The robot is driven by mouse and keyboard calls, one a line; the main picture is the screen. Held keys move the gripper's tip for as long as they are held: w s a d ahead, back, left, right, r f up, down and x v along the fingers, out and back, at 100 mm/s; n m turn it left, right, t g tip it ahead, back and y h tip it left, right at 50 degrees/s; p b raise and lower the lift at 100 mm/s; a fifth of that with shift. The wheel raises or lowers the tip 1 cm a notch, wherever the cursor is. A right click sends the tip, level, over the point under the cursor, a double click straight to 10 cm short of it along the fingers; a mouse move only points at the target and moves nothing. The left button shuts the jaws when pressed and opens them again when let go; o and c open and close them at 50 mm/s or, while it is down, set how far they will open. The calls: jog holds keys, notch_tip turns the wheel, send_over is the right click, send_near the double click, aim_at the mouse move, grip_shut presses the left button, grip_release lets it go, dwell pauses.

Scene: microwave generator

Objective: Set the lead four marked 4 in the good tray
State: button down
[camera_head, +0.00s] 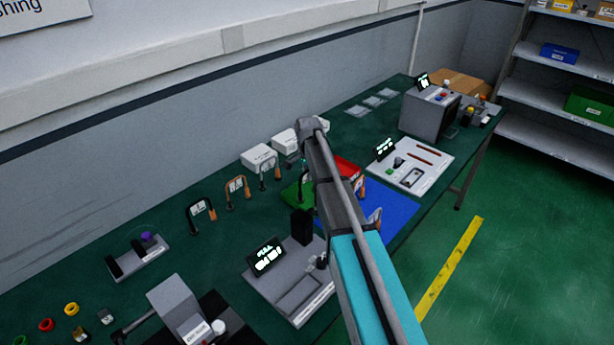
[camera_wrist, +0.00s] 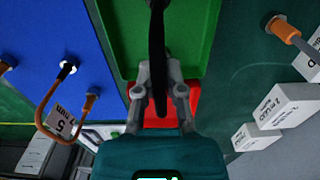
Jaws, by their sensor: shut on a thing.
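My gripper (camera_wrist: 160,94) is shut on a dark lead (camera_wrist: 157,45). The lead's number tag is not readable, so I cannot tell whether it is marked 4. The lead lies across the view above the green tray (camera_wrist: 213,18); I cannot tell whether it touches the tray. The green tray also shows in the head view (camera_head: 291,196), left of my arm and partly hidden by it. No writing naming it the good tray is readable. In the head view my arm hides my gripper.
A red tray (camera_head: 350,168) adjoins the green one. A blue mat (camera_head: 402,207) is beside them, with a lead tagged 5 (camera_wrist: 65,122). Several leads, such as one black and orange (camera_head: 199,209), stand to the left. White boxes (camera_head: 259,157) stand behind. A grey fixture (camera_head: 290,285) is in front.

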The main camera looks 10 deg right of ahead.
jog(key=shift+f, duration=0.25)
jog(key=c, duration=0.7)
grip_release()
jog(key=shift+r, duration=0.1)
jog(key=shift+c, duration=0.2)
jog(key=shift+r, duration=0.1)
notch_tip(320, 180, up, 12)
jog(key=p, duration=1.2)
jog(key=s+n, duration=1)
jog(key=s, duration=1.9)
jog(key=shift+n, duration=0.4)
jog(key=shift+s+a, duration=0.1)
jog(key=shift+s, duration=0.05)
